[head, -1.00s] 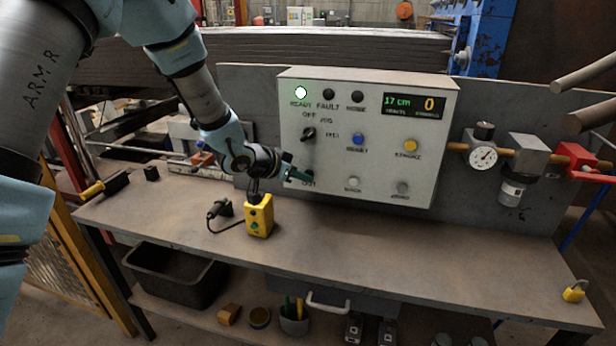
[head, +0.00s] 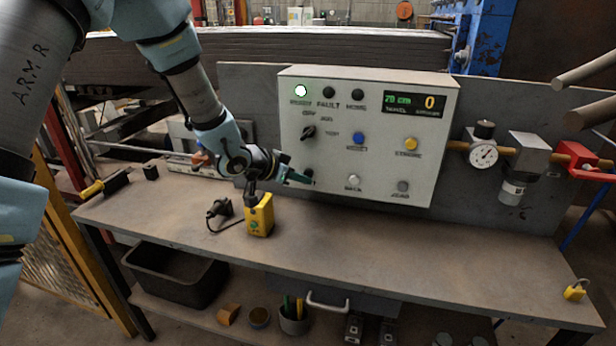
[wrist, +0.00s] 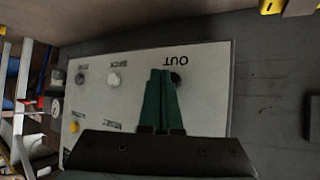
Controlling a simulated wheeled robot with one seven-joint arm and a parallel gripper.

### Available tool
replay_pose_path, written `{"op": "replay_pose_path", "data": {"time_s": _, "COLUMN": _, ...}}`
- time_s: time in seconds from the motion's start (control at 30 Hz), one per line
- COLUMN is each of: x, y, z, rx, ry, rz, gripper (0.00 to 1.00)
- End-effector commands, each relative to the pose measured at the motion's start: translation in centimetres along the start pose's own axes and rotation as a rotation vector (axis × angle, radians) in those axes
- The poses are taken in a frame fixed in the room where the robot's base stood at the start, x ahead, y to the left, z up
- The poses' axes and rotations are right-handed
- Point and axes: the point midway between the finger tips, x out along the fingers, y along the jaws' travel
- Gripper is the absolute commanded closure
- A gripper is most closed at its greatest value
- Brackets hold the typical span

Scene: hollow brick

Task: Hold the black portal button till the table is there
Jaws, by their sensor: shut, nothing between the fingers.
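The black button (wrist: 176,77) sits by the OUT label on the white control panel (head: 375,175). In the head view the button is mostly hidden behind my fingertips. My gripper (head: 297,177) is shut and empty, with its green fingers reaching to the panel's lower left corner. In the wrist view the closed fingertips (wrist: 162,72) overlap the button's edge; I cannot tell how far it is pressed in. The panel display (head: 415,103) reads about 20 cm and a yellow 0. The READY lamp (head: 301,91) is lit white.
A black selector knob (head: 308,132), a blue button (head: 358,139), a yellow button (head: 411,143), and a white button (head: 354,180) are also on the panel. A yellow pendant box (head: 260,216) stands on the bench (head: 400,250) below my gripper. A gauge (head: 483,155) is right of the panel.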

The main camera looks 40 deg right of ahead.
Motion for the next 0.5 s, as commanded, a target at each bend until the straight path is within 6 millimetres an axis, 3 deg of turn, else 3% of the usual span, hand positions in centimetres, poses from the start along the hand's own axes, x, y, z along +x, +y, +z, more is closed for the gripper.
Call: {"op": "replay_pose_path", "data": {"time_s": 0.5, "x": -0.83, "y": 0.65, "z": 0.7, "rx": 0.001, "ry": 0.0, "rz": 0.001, "gripper": 1.0}}
